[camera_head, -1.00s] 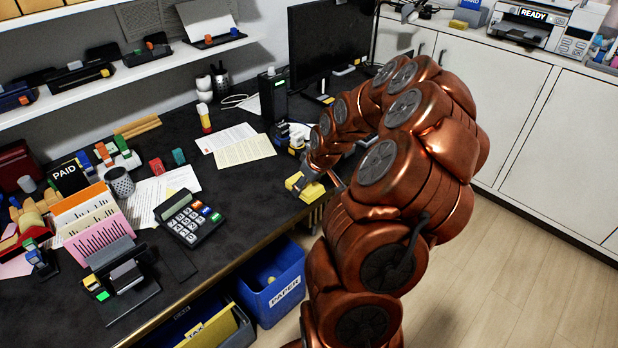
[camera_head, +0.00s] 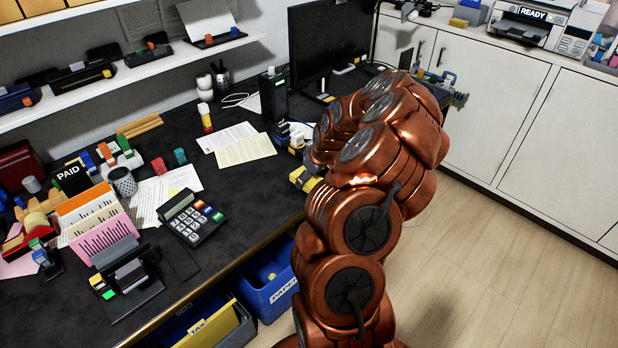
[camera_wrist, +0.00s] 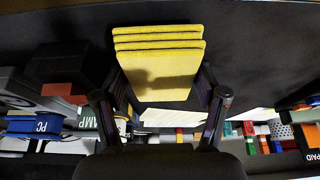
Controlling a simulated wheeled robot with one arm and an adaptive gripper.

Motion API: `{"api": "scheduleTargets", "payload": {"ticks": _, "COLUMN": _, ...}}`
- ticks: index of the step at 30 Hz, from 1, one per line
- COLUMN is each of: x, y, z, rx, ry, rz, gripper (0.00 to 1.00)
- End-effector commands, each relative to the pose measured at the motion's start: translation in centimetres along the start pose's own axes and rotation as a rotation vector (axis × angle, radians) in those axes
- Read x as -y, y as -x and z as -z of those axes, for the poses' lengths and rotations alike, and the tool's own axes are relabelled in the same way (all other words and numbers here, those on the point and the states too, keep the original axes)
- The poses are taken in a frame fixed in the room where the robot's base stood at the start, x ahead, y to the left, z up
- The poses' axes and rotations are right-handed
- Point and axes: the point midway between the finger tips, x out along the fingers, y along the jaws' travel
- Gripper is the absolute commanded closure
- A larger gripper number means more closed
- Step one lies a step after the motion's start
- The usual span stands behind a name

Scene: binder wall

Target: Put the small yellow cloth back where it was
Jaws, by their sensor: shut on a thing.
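The small yellow cloth (camera_wrist: 160,68) is a folded, layered square in the middle of the wrist view. My gripper (camera_wrist: 162,88) is shut on it, with a dark finger at each side of its lower part. A shadow falls across the cloth's face. In the head view a yellow patch (camera_head: 303,179) shows at the desk's front edge, just left of my arm; I cannot tell for sure that it is the cloth. My arm hides most of the gripper there.
The dark desk (camera_head: 235,190) holds papers (camera_head: 245,150), a calculator (camera_head: 190,216), a file sorter (camera_head: 100,220) and a monitor (camera_head: 328,45). A blue paper bin (camera_head: 268,290) stands below the front edge. White cabinets (camera_head: 500,110) are at right; the floor before them is clear.

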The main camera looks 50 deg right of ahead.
Motion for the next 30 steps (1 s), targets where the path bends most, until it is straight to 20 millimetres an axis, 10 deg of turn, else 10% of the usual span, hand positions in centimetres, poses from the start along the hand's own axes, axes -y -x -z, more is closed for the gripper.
{"api": "scheduleTargets", "payload": {"ticks": 15, "x": 0.01, "y": -1.17, "z": -0.5, "rx": -0.001, "ry": -0.001, "rz": 0.0, "gripper": 0.61}}
{"api": "scheduleTargets", "payload": {"ticks": 16, "x": 0.01, "y": -1.09, "z": -0.47, "rx": -0.001, "ry": -0.001, "rz": 0.0, "gripper": 0.26}}
{"api": "scheduleTargets", "payload": {"ticks": 23, "x": 0.01, "y": -1.02, "z": -0.43, "rx": -0.001, "ry": -0.001, "rz": 0.0, "gripper": 0.03}}
{"api": "scheduleTargets", "payload": {"ticks": 30, "x": 0.0, "y": -1.02, "z": -0.43, "rx": -0.001, "ry": -0.001, "rz": 0.0, "gripper": 0.03}}
